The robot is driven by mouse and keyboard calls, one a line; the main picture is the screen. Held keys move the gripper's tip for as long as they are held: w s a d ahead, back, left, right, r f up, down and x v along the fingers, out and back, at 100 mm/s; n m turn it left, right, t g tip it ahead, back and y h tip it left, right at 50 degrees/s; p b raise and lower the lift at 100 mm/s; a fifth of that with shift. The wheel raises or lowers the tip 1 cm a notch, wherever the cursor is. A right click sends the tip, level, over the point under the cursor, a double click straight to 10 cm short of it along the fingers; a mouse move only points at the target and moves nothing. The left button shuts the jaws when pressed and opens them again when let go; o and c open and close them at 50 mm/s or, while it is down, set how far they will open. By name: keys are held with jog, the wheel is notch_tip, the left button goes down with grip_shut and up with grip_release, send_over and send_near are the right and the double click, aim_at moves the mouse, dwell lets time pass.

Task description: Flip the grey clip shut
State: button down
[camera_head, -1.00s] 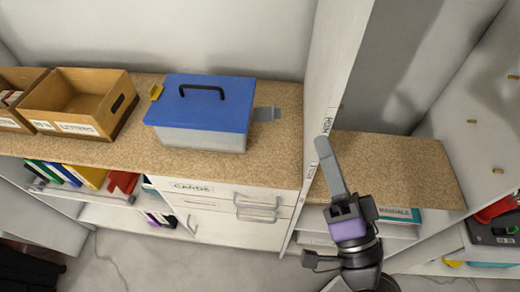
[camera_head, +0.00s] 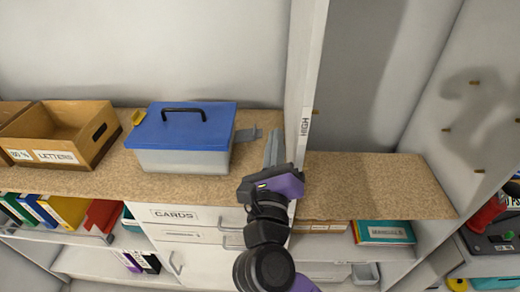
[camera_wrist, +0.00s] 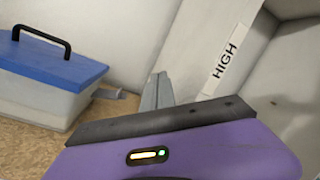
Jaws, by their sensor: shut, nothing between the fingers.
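The box (camera_head: 182,160) has a clear body and a blue lid (camera_head: 184,128) with a black handle, and stands on the speckled shelf top. The grey clip (camera_head: 247,134) sticks out flat from the box's right side, swung away from the lid; it also shows in the wrist view (camera_wrist: 108,94). My gripper (camera_head: 272,135) is shut and empty, its fingers upright just right of the clip, with a small gap visible. In the wrist view the fingertips (camera_wrist: 157,76) stand right of the clip. A yellow clip (camera_head: 137,118) sticks out at the box's left side.
A white upright panel (camera_head: 305,90) labelled HIGH stands close to the right of my fingers. A wooden LETTERS tray (camera_head: 88,153) is left of the box. The shelf top (camera_head: 235,187) in front of the box is clear. Drawers labelled CARDS (camera_head: 175,213) lie below.

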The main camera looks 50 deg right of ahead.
aim_at(248, 133)
jog(key=w+f+m+g+y, duration=0.1)
jog(key=f, duration=0.2)
jog(key=w+f+m+g+y, duration=0.1)
jog(key=f+m+y, duration=0.1)
jog(key=f, duration=0.1)
jog(key=a+f+m+g+y, duration=0.1)
jog(key=f, duration=0.3)
jog(key=shift+w+f+m+y, duration=0.1)
jog(key=shift+w+m+y, duration=0.2)
jog(key=shift+w+m, duration=0.1)
jog(key=shift+a+f, duration=0.2)
jog(key=shift+f, duration=0.2)
jog(key=shift+w+d, duration=0.1)
jog(key=x, duration=0.9)
jog(key=shift+w+d+f, duration=0.15)
jog(key=shift+d+f, duration=0.1)
jog(key=r, duration=0.1)
jog(key=r+p, duration=0.1)
jog(key=r, duration=0.1)
jog(key=shift+w+a+r, duration=0.1)
jog(key=shift+w+a, duration=0.1)
jog(key=shift+w, duration=0.15)
jog(key=shift+r, duration=0.3)
jog(key=shift+w+r+p, duration=0.1)
jog(key=shift+r+p, duration=0.05)
jog(key=shift+p, duration=0.3)
